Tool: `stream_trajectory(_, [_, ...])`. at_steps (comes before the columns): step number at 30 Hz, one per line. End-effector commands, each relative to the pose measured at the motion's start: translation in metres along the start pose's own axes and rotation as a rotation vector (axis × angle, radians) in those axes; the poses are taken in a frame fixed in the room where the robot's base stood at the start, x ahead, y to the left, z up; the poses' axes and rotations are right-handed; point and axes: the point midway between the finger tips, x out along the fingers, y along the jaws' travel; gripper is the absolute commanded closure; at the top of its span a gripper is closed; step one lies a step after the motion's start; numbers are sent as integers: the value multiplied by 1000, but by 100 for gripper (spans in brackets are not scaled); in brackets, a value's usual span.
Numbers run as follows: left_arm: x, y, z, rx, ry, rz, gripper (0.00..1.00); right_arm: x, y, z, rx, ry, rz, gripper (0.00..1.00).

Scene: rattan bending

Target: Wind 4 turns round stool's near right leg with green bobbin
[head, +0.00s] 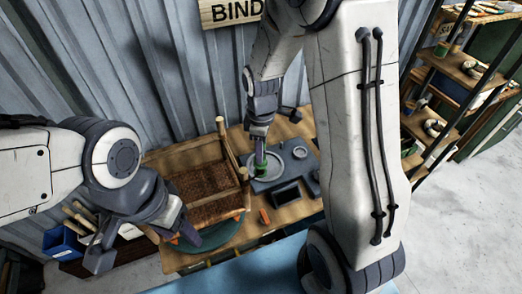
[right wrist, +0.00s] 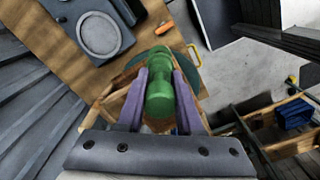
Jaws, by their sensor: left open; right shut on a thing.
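The stool (head: 205,183), a wooden frame with a brown woven panel, sits on a dark green disc (head: 212,238) on the workbench. Its wooden posts stick up on the right side, one end (head: 243,174) close to the bobbin. The green bobbin (head: 261,158) is in my right gripper (head: 259,150), just right of the stool. In the right wrist view, the purple fingers are shut on the bobbin (right wrist: 160,95), with the stool partly hidden behind it. No strand is clear round a leg. My left gripper (head: 143,245) is open and empty at the stool's front left.
A grey tray (head: 268,184) with a round dish and a dark recess lies right of the stool. An orange object (head: 264,216) lies on the bench (head: 297,213). A blue bin (head: 62,244) and wooden-handled tools are at left. Shelves (head: 455,70) stand at right.

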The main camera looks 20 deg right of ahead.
Motion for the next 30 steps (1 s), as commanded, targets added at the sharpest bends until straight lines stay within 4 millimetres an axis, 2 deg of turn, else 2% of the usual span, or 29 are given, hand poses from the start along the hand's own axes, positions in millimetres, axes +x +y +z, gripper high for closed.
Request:
stream_trajectory(21, [-3, 0, 0, 0, 0, 0, 43, -72, 1, -1, 0, 2, 3, 100])
stream_trajectory(30, [-3, 0, 0, 0, 0, 0, 43, -84, 0, 0, 0, -1, -1, 100])
